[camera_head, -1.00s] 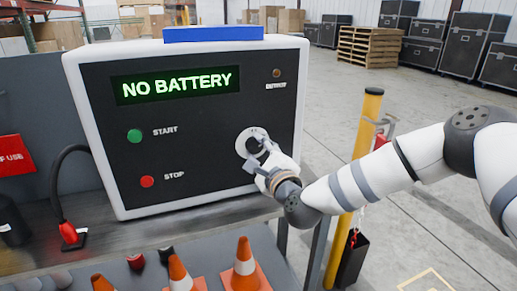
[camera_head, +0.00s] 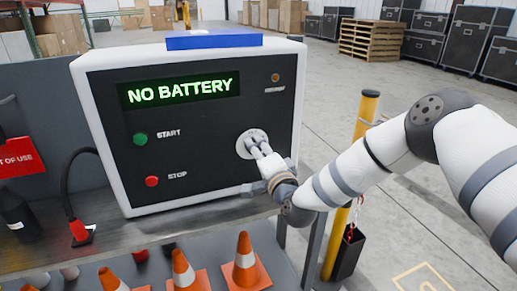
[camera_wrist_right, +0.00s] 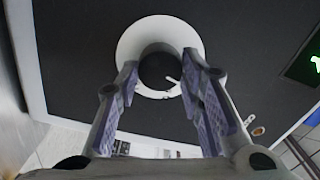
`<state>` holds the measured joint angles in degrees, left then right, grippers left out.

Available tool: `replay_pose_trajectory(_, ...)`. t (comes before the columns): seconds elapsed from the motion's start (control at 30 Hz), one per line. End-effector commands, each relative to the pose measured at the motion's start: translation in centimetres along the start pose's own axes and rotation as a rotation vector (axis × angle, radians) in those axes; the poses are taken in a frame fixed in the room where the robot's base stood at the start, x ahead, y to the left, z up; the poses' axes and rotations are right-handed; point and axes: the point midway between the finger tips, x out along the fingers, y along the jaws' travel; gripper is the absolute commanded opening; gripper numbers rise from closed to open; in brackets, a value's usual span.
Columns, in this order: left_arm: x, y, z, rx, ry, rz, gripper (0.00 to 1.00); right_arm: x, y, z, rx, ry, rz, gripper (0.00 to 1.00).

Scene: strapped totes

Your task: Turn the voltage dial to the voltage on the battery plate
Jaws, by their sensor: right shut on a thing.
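The charger (camera_head: 215,165) is a white-framed box with a black front and a green "NO BATTERY" display (camera_head: 181,89). Its voltage dial is a dark knob (camera_wrist_right: 156,68) inside a pale round plate (camera_head: 247,139), at the right of the front. My right gripper (camera_head: 259,149) is at the dial, and its two fingers are shut on the knob from both sides. In the right wrist view, the gripper (camera_wrist_right: 160,84) has a small white pointer mark beside the knob. The plate's markings are unreadable. No battery plate can be made out. My left gripper is out of view.
Green start (camera_head: 140,139) and red stop (camera_head: 152,181) buttons sit left of the dial. A black cable with a red plug (camera_head: 80,231) lies on the bench left of the charger. Orange cones (camera_head: 245,263) stand below. A yellow post (camera_head: 352,190) stands right, behind my arm.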

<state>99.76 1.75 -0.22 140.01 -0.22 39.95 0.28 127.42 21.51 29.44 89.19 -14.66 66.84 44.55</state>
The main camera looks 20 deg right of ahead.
Motion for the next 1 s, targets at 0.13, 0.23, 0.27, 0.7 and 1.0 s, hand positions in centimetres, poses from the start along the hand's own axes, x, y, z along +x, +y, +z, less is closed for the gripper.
replay_pose_trajectory(0.13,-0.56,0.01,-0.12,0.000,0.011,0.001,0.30,0.08,-0.43,-0.16,-0.094,0.004,-0.007,0.07)
replay_pose_trajectory(0.23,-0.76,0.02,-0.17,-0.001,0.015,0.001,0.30,0.08,-0.40,-0.18,-0.144,0.005,-0.006,0.07)
replay_pose_trajectory(0.27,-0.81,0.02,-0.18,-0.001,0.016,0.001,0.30,0.08,-0.40,-0.17,-0.157,0.005,-0.006,0.07)
replay_pose_trajectory(0.7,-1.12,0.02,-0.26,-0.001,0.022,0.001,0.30,0.09,-0.29,-0.15,-0.243,0.005,-0.005,0.07)
replay_pose_trajectory(1.0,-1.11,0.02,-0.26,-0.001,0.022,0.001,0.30,0.09,-0.28,-0.14,-0.244,0.004,-0.005,0.07)
